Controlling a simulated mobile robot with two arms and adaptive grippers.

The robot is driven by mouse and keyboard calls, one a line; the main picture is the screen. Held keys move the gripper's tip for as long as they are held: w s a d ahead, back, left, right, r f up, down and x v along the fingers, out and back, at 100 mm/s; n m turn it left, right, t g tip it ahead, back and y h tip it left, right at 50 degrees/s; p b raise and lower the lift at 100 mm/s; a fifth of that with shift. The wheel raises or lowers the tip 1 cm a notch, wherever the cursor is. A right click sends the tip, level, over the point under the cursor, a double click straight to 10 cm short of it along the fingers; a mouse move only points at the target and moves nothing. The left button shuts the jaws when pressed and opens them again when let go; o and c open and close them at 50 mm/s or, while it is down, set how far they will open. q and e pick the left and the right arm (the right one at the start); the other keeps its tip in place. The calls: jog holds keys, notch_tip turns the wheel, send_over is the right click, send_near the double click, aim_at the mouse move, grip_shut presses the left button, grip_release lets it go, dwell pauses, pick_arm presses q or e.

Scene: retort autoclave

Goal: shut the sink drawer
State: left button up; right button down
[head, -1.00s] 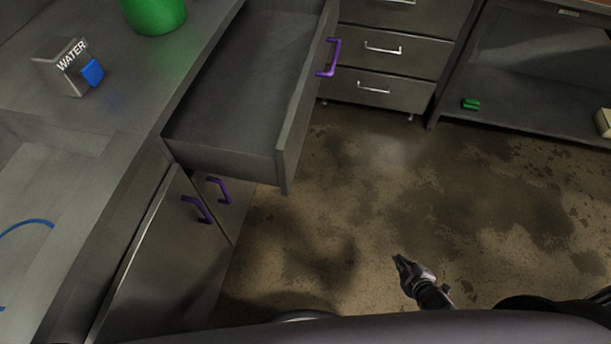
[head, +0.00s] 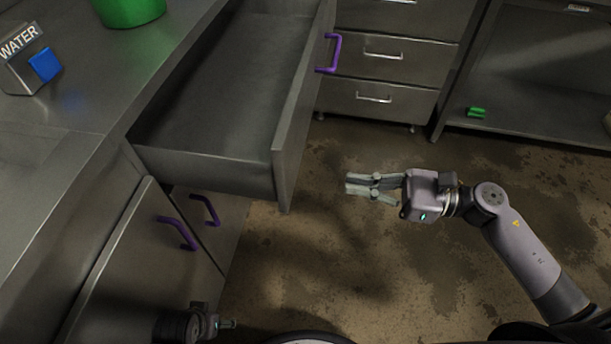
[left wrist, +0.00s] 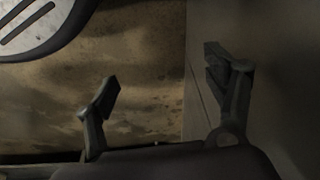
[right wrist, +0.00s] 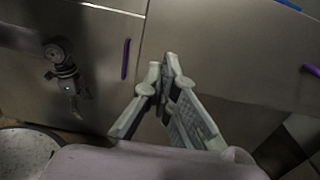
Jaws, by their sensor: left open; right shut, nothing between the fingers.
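The sink drawer (head: 291,125) is a grey metal drawer, pulled far out and empty, with a purple handle (head: 333,53) on its front panel. My right gripper (head: 348,183) is shut and empty, to the right of the drawer's near front corner and apart from it, pointing left. In the right wrist view its fingertips (right wrist: 170,62) meet in front of the cabinet doors. My left gripper (head: 232,324) is low beside the lower cabinet door and small in the head view. In the left wrist view its fingers (left wrist: 162,66) are spread and empty.
Two lower cabinet doors with purple handles (head: 177,232) are under the counter (head: 70,155). A green bucket (head: 130,8) and a WATER box (head: 24,72) stand on it. A drawer unit (head: 395,70) is at the back. The floor (head: 300,265) around my right gripper is clear.

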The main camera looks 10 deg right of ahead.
aim_at(290, 176)
jog(key=p+x, duration=0.1)
jog(key=x, duration=0.8)
pick_arm(q)
jog(key=f, duration=0.2)
jog(key=s+f, duration=0.1)
jog(key=f, duration=0.1)
jog(key=shift+s+f, duration=0.15)
jog(key=shift+f, duration=0.2)
pick_arm(e)
jog(key=shift+w+a, duration=0.15)
jog(key=shift+a, duration=0.2)
jog(key=shift+w+a, duration=0.15)
jog(key=shift+a, duration=0.35)
jog(key=p+x, duration=0.1)
jog(key=x, duration=1.2)
jog(key=shift+w+a, duration=0.1)
jog(key=shift+a, duration=0.3)
jog(key=x, duration=1)
jog(key=shift+w+a+f+b, duration=0.1)
jog(key=shift+w+a+b, duration=0.05)
jog(key=shift+a+b, duration=0.25)
jog(key=shift+w+a, duration=0.1)
jog(key=shift+a, duration=0.15)
pick_arm(q)
jog(key=shift+d+r, duration=0.1)
jog(key=shift+r, duration=0.1)
